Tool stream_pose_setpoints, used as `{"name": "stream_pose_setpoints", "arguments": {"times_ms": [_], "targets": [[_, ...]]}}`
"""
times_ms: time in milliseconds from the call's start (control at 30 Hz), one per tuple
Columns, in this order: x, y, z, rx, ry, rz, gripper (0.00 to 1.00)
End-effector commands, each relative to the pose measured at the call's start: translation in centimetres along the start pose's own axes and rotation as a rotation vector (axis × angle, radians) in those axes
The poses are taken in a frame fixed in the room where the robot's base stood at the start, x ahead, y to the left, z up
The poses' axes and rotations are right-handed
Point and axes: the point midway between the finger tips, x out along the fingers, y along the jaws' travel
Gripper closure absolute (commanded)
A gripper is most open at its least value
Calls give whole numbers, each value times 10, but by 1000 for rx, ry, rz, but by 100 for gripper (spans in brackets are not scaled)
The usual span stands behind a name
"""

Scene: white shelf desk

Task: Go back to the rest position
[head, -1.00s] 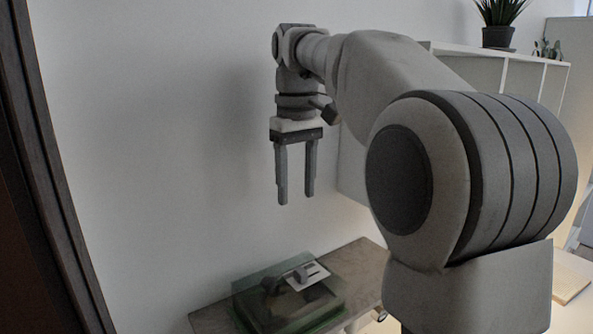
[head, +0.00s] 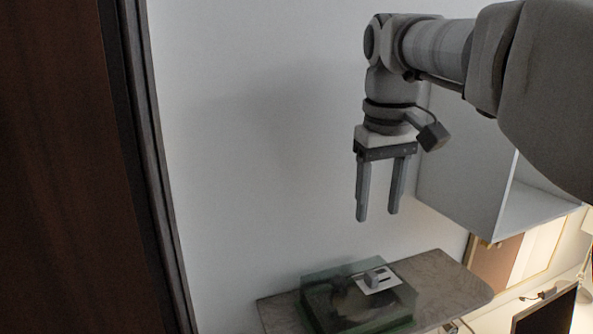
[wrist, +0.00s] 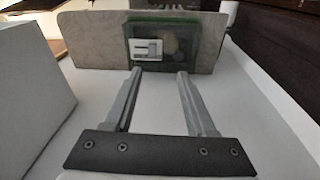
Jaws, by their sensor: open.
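My gripper (head: 377,217) hangs in the air with its two fingers pointing down, spread apart with nothing between them. It is above and apart from the small shelf and the green see-through box on it. In the wrist view the open fingers (wrist: 157,72) point toward the box, with a clear gap between them.
A green see-through box (head: 318,314) with dark contents and a white item stands on a grey-brown shelf (head: 450,275). A white wall cabinet (head: 465,185) is close right of my gripper. A dark wooden door (head: 60,170) is at left. A dark screen (head: 548,314) is at lower right.

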Motion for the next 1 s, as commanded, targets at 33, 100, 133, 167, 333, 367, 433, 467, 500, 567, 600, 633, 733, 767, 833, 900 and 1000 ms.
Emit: {"name": "stream_pose_setpoints", "arguments": {"times_ms": [33, 100, 133, 167, 333, 367, 433, 467, 500, 567, 600, 633, 733, 767, 833, 900, 1000], "targets": [[4, -6, 15, 15, 27, 12, 44], [12, -12, 32, 39, 63, 23, 44], [16, -14, 39, 50, 79, 26, 44], [20, -17, 47, 62, 96, 30, 44], [50, -29, 90, 126, 190, 38, 44], [56, -31, 98, 136, 206, 38, 44], [71, -36, 115, 162, 244, 35, 44], [78, -38, 122, 172, 260, 33, 44], [86, -40, 130, 186, 279, 30, 44], [98, -44, 142, 202, 305, 25, 44], [105, -45, 148, 213, 320, 21, 44], [110, -46, 152, 220, 330, 18, 44], [121, -49, 161, 236, 353, 11, 44], [124, -50, 163, 239, 357, 10, 44], [127, -51, 166, 244, 365, 8, 44], [128, -51, 166, 246, 365, 7, 44], [128, -51, 166, 246, 365, 7, 44]]}}
